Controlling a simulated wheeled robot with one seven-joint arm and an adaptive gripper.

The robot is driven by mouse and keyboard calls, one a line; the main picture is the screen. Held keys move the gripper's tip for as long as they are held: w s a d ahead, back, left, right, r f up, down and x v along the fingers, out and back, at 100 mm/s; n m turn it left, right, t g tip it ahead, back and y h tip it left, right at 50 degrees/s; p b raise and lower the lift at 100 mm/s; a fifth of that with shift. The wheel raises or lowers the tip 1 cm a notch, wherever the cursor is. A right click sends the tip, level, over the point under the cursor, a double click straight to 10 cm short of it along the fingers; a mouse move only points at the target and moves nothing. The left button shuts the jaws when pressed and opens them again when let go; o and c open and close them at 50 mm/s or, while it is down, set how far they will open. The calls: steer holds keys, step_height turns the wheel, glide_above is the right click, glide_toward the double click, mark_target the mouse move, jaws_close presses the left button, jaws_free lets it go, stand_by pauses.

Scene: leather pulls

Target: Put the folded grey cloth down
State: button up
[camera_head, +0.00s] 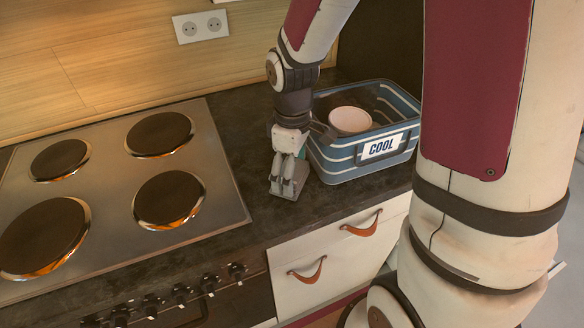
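My gripper (286,178) points down over the dark countertop, between the hob and the striped basket. Its fingertips are at or just above the counter. A grey shape shows at the fingertips; I cannot tell whether it is the folded grey cloth or only the fingers. A small teal patch shows beside the fingers, and I cannot tell what it belongs to. I see no folded grey cloth clearly anywhere else. The finger opening is too small and too much hidden to judge.
A blue-and-white striped basket (345,172) labelled "COOL" stands right of my gripper, with a pale pink bowl (350,121) in it. A steel hob (108,185) with round plates lies left. Drawers (334,252) with leather pulls are below the dark counter (262,216), which has a narrow free strip.

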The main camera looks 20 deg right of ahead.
steer(key=shift+f, duration=0.1)
steer(key=o, duration=1.2)
steer(key=shift+c, duration=0.2)
step_height(320, 180, up, 12)
steer(key=p, duration=0.1)
steer(key=s+r+m+t, duration=0.2)
steer(key=s+r+m, duration=0.2)
steer(key=s, duration=0.5)
steer(key=s+r+m+t, duration=0.2)
steer(key=s+r+m, duration=0.2)
steer(key=s, duration=0.5)
steer(key=shift+r+m, duration=0.25)
steer(key=shift+m, duration=0.25)
